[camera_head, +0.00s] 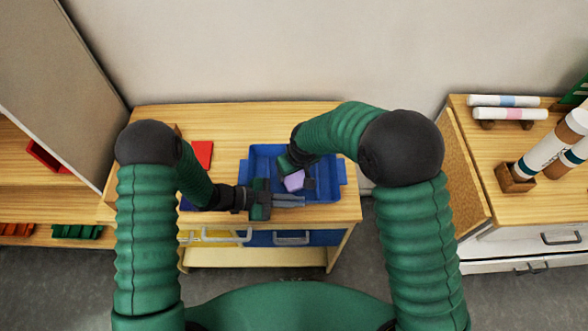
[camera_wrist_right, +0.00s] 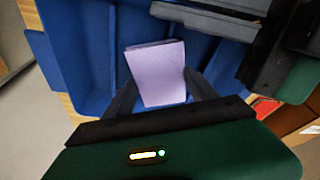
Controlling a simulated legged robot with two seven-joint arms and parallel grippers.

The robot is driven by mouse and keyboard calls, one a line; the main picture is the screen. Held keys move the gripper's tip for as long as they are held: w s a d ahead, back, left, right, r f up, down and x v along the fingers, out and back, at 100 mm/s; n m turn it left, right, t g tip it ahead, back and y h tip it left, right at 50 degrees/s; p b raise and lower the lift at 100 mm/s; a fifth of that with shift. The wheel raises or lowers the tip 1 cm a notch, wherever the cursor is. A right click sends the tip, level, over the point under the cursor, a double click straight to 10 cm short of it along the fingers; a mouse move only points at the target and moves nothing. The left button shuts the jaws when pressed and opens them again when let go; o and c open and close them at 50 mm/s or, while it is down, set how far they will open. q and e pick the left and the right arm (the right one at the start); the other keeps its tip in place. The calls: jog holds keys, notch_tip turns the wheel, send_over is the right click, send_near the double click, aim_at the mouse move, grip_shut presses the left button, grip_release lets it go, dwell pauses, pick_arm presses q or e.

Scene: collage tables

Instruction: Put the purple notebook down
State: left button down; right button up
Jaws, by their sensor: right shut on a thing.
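The purple notebook (camera_head: 294,181) is between the fingers of my right gripper (camera_head: 295,178), over the blue bin (camera_head: 265,152). In the right wrist view the notebook (camera_wrist_right: 157,73) is a small pale purple block, held between the two dark fingers with the blue bin behind it. Whether it touches the bin floor is unclear. My left gripper (camera_head: 288,201) is at the bin's near side, its grey fingers pointing right and close together. It also shows at the upper right of the right wrist view (camera_wrist_right: 207,18), beside the notebook, and I see nothing held in it.
The bin stands on a wooden table (camera_head: 225,118) with a red flat piece (camera_head: 202,154) to its left. A right-hand table holds white rolls (camera_head: 505,101) and upright tubes (camera_head: 545,145). Left shelves hold a red bin (camera_head: 47,157). Bare table lies behind the blue bin.

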jog(key=shift+f, duration=0.3)
jog(key=shift+f, duration=0.15)
jog(key=o, duration=1.4)
